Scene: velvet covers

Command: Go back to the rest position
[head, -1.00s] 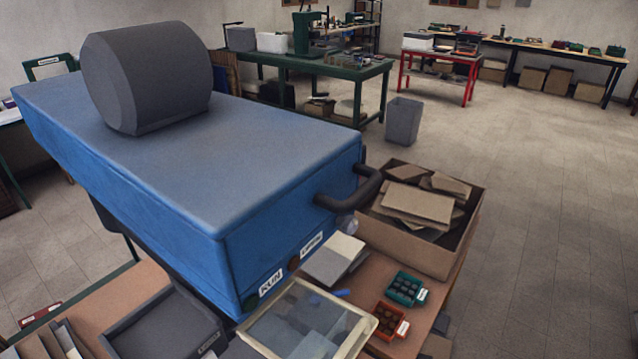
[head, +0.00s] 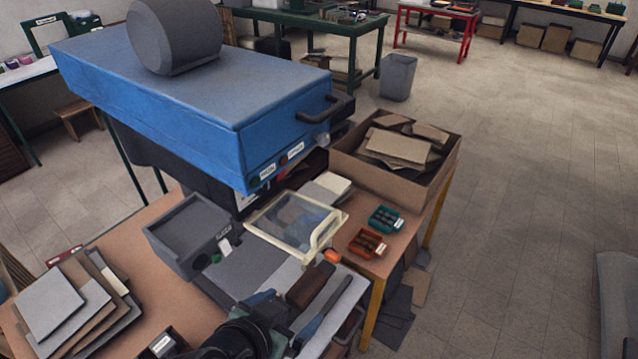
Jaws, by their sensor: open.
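My gripper (head: 284,318) shows at the bottom centre of the head view, above the front of the brown workbench (head: 140,232). It is dark with bluish-green parts, and its fingers are apart with nothing seen held between them. The rest of my arm is mostly cut off by the lower picture edge.
A big blue press (head: 180,95) stands behind. Stacked sheets (head: 52,300) lie left. Floor is open at right.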

